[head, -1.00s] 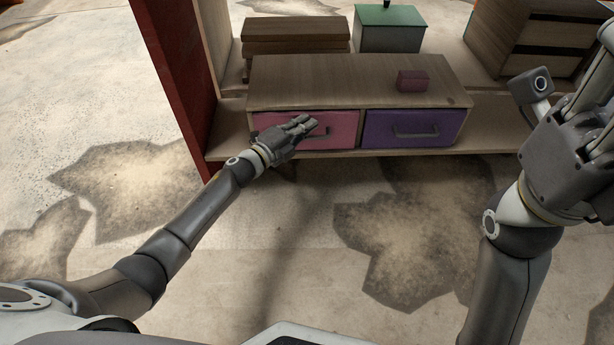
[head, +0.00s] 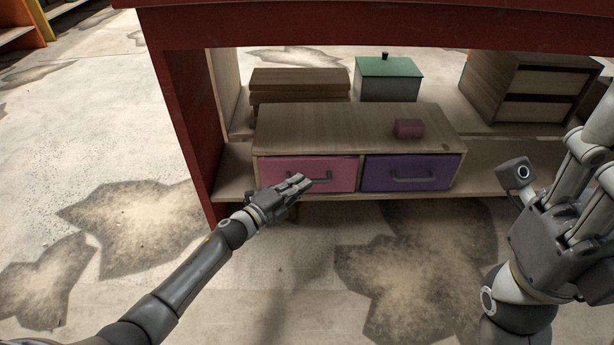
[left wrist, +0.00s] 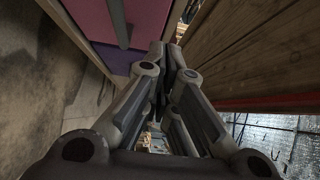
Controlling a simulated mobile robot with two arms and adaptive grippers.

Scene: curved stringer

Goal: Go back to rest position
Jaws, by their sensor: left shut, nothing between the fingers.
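My left gripper (head: 299,184) is shut and empty in the head view, just in front of the pink drawer (head: 335,173) at its left side, near the handle. I cannot tell whether it touches the drawer. It also shows shut in the left wrist view (left wrist: 172,52), with the drawer fronts beyond it. My right gripper and arm stand raised at the right edge of the head view; its fingertips are out of the picture. The pink drawer and the purple drawer (head: 412,172) both look closed in the wooden cabinet (head: 330,125).
Behind stand a brown wooden box (head: 300,84), a green-lidded box (head: 388,80) and another wooden drawer unit (head: 540,88). A red frame (head: 370,25) surrounds the low shelf. The stained floor in front is clear.

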